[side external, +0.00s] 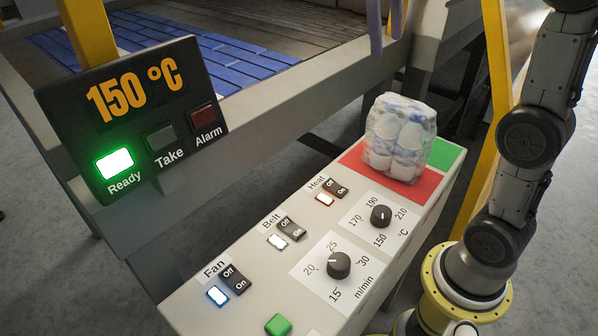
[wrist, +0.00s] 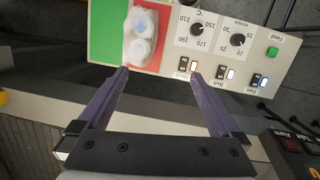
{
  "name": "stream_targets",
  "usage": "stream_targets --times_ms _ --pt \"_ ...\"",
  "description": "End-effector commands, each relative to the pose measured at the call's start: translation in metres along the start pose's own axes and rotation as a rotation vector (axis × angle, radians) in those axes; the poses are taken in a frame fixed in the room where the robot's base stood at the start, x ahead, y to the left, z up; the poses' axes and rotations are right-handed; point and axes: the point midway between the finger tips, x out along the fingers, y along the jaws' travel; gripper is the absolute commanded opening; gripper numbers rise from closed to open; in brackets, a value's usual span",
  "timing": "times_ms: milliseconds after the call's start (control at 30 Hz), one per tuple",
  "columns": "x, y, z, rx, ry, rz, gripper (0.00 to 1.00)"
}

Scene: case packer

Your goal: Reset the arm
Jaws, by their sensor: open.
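My gripper (side external: 386,45) is at the top of the side external view, only its purple fingers showing, above the conveyor frame. In the wrist view, its two fingers (wrist: 158,74) are spread wide with nothing between them. A clear-wrapped pack of white and blue bottles (side external: 400,140) stands upright on the red field (side external: 352,158) of the control panel, beside the green field (side external: 446,155). The pack (wrist: 141,38) also shows in the wrist view, beyond the fingertips and apart from them.
The white panel (side external: 215,316) has Fan, Belt and Heat switches with lit lamps, two black dials and a green button (side external: 278,324). A display (side external: 130,95) reads 150 °C with Ready lit green; Take and Alarm are dark. A blue slatted belt (side external: 180,50) lies behind the grey frame.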

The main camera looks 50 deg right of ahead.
Motion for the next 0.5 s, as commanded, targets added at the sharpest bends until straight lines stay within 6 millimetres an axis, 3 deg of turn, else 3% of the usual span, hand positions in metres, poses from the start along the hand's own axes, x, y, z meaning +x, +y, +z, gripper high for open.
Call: stream_targets --times_ms 33,267,500 --pt "0.0 -0.009 0.015 -0.009 0.033 0.008 1.0" --pt "0.026 -0.043 0.065 -0.029 0.197 0.032 1.0" --pt "0.084 -0.071 0.102 -0.023 0.388 0.031 1.0"
